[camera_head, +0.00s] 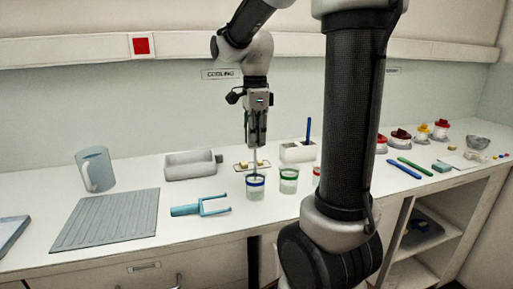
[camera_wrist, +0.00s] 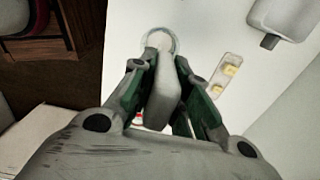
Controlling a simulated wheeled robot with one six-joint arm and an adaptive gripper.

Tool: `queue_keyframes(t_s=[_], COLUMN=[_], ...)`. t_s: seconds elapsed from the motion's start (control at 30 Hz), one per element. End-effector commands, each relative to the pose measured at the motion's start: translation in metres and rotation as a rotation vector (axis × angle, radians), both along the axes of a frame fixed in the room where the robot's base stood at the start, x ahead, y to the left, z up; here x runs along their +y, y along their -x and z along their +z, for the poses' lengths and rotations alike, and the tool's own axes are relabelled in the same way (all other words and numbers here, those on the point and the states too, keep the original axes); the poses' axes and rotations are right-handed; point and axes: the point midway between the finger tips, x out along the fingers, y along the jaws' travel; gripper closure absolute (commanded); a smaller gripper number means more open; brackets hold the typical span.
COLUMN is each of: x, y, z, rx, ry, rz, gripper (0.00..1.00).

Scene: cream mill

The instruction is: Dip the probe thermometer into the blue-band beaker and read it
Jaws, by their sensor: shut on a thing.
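My gripper (camera_head: 256,138) points straight down above the blue-band beaker (camera_head: 256,191). It is shut on the probe thermometer (camera_head: 255,163), whose thin grey stem hangs down to the beaker's mouth. The tip seems to be inside the beaker, but how deep it sits is hard to tell. In the wrist view the thermometer's pale grey body (camera_wrist: 168,88) is between the green-sided fingers (camera_wrist: 166,65), and a beaker rim (camera_wrist: 157,33) shows behind it. No readout is legible. A green-band beaker (camera_head: 289,181) stands just to the right.
A red-band beaker (camera_head: 316,175) is partly hidden by my arm. A blue-handled fork tool (camera_head: 203,207) lies left of the beakers. A ribbed grey mat (camera_head: 108,218), a jug (camera_head: 95,169) and a grey tray (camera_head: 190,166) are farther left. A white holder (camera_head: 297,153) and small yellow-topped tray (camera_head: 243,167) stand behind.

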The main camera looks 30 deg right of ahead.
Motion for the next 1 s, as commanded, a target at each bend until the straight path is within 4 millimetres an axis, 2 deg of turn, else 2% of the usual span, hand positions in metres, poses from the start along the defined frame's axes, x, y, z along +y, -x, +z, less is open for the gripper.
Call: queue_keyframes(t_s=[0.73,1.0], x=[0.0,0.0], y=[0.0,0.0], z=[0.058,0.065], rx=[-0.001,0.001], ry=[0.0,0.0], rz=[0.0,0.0], gripper=[1.0,1.0])
